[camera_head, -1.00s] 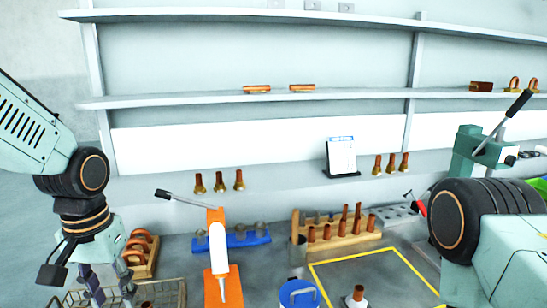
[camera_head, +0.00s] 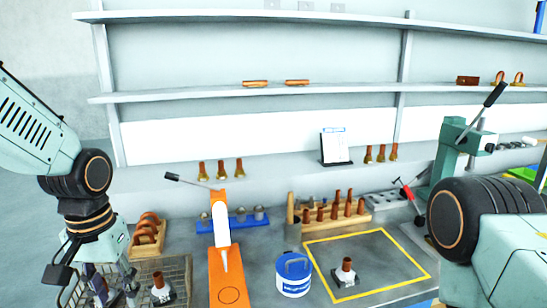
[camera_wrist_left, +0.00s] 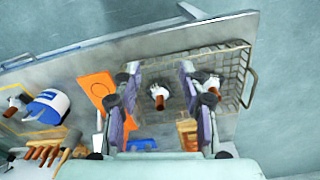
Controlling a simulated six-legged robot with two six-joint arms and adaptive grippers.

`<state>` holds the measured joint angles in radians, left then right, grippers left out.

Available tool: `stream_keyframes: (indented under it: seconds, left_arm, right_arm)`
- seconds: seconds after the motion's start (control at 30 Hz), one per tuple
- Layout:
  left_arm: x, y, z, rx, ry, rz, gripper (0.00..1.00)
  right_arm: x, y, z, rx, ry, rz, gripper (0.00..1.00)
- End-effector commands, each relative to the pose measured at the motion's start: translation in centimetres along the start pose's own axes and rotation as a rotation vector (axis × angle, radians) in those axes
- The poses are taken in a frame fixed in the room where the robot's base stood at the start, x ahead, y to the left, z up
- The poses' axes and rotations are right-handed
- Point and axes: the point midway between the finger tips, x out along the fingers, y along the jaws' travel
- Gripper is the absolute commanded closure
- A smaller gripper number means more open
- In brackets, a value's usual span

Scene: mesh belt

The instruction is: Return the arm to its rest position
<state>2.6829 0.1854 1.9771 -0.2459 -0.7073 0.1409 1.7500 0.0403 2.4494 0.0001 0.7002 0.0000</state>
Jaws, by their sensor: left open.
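My left gripper (camera_head: 103,288) hangs at the lower left in the head view, over the wire basket (camera_head: 183,270). In the left wrist view its two fingers (camera_wrist_left: 160,88) are spread apart with nothing gripped between them. The basket's mesh (camera_wrist_left: 228,62) lies below the fingers. A copper fitting with a white base (camera_head: 161,290) stands in the basket; in the left wrist view a copper fitting (camera_wrist_left: 159,98) shows between the fingers, apart from them. My right arm's dark joint fills the lower right of the head view, and its gripper is out of the picture.
An orange stand with a white tube (camera_head: 221,240) is right of the basket. A blue-white tub (camera_head: 294,277), a wooden rack of copper pieces (camera_head: 325,217) and a yellow-outlined square (camera_head: 375,262) with one fitting stand farther right. A green lever press (camera_head: 452,150) rises behind my right arm.

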Motion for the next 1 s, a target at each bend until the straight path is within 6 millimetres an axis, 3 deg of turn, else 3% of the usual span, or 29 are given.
stream_keyframes:
  seconds: [0.03, 0.27, 0.47, 0.6, 0.8, 1.0]
  left_arm:
    - [2.2, 0.3, 0.5, 0.002, -0.016, 0.005, 0.58]
    - [9.2, 1.4, 1.7, 0.008, -0.019, 0.029, 0.58]
    - [17.4, 2.4, 4.8, 0.008, -0.026, 0.05, 0.58]
    - [25.0, 3.1, 9.4, 0.001, -0.033, 0.059, 0.58]
    - [33.5, 3.4, 17.4, -0.01, -0.032, 0.046, 0.58]
    - [37.6, 2.9, 23.7, -0.007, -0.021, 0.015, 0.58]
  right_arm:
    - [0.6, 0.0, 0.0, 0.0, 0.0, 0.0, 0.6]
    - [1.9, 0.0, 0.0, -0.001, -0.001, 0.0, 0.6]
    - [3.6, 0.0, 0.0, 0.0, 0.0, 0.0, 0.6]
    - [5.4, 0.0, 0.0, 0.0, 0.0, 0.0, 0.6]
    - [7.9, 0.1, 0.1, 0.0, -0.001, 0.0, 0.6]
    - [9.6, 0.1, 0.1, 0.0, -0.001, 0.0, 0.6]
